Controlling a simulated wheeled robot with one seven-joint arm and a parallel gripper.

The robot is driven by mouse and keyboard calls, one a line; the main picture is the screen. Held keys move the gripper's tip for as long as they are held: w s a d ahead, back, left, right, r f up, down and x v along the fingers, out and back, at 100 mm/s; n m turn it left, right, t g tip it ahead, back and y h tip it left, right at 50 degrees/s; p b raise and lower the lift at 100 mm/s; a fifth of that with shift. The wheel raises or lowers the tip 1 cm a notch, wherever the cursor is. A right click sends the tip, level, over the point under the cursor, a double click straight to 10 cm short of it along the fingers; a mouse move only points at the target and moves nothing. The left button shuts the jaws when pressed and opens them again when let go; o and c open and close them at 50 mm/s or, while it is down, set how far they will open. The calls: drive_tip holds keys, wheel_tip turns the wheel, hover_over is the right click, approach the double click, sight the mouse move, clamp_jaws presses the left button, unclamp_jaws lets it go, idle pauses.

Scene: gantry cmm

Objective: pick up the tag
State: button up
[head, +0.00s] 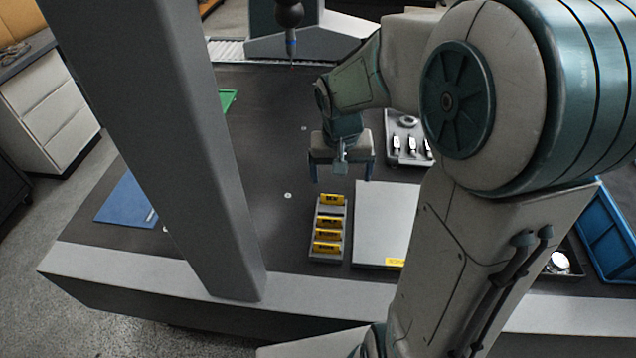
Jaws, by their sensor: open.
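Several yellow tags with dark lettering stand in a row in a narrow grey rack (317,256) on the dark table. The farthest tag (331,199) sits apart from the others, and the nearest tag (326,248) is at the front end. Another yellow label (395,263) lies at the front edge of a pale flat plate (385,215). My gripper (341,178) is open above the table, just beyond the far end of the rack, with its fingers pointing down. Nothing shows between the fingers. Which tag the task means cannot be told.
A grey tray (393,160) with small tools lies right of my gripper. A probe (291,45) hangs at the back. A blue mat (125,203) lies at left, behind a thick grey column (180,130). A blue bin (605,235) is at right. The table left of the rack is mostly clear.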

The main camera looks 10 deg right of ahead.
drive_tip(key=m+g+y+b, duration=0.1)
drive_tip(key=b, duration=0.2)
hover_over(330, 218)
wheel_tip(330, 218, down, 12)
wheel_tip(330, 218, down, 8)
drive_tip(key=shift+a+f, duration=0.15)
drive_tip(key=shift+w+f+p, duration=0.1)
drive_tip(key=shift+f+p, duration=0.45)
drive_tip(key=shift+f, duration=2.3)
drive_tip(key=c, duration=1)
